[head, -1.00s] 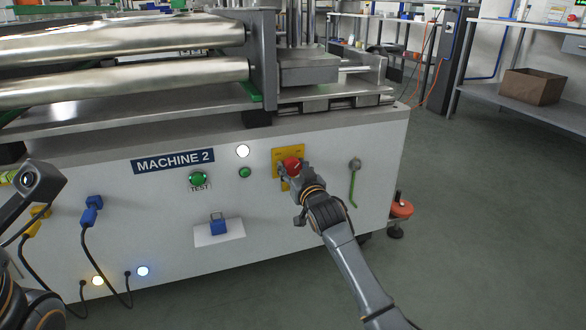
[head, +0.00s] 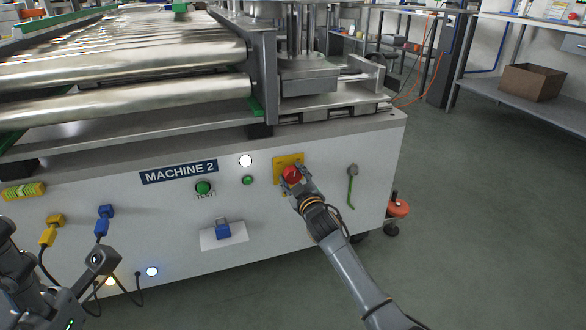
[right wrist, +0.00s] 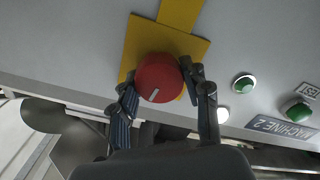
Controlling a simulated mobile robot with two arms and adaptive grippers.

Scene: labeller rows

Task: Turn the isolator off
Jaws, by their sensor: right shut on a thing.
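The isolator is a round red knob (head: 291,174) on a yellow plate (head: 289,161) on the white front panel of Machine 2. In the right wrist view the red knob (right wrist: 159,77) has a short pale mark low on its face. My right gripper (head: 298,184) is on the knob. In the right wrist view its two fingers (right wrist: 163,90) stand on either side of the knob, shut on it. Parts of my left arm show at the lower left of the head view, but its fingertips cannot be seen.
Near the knob are a green TEST button (head: 203,188), a small green button (head: 247,180), a white lamp (head: 246,160) and a green-handled lever (head: 351,185). Blue (head: 104,220) and yellow (head: 51,230) plugs with cables are at left. Rollers lie above; open floor is at right.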

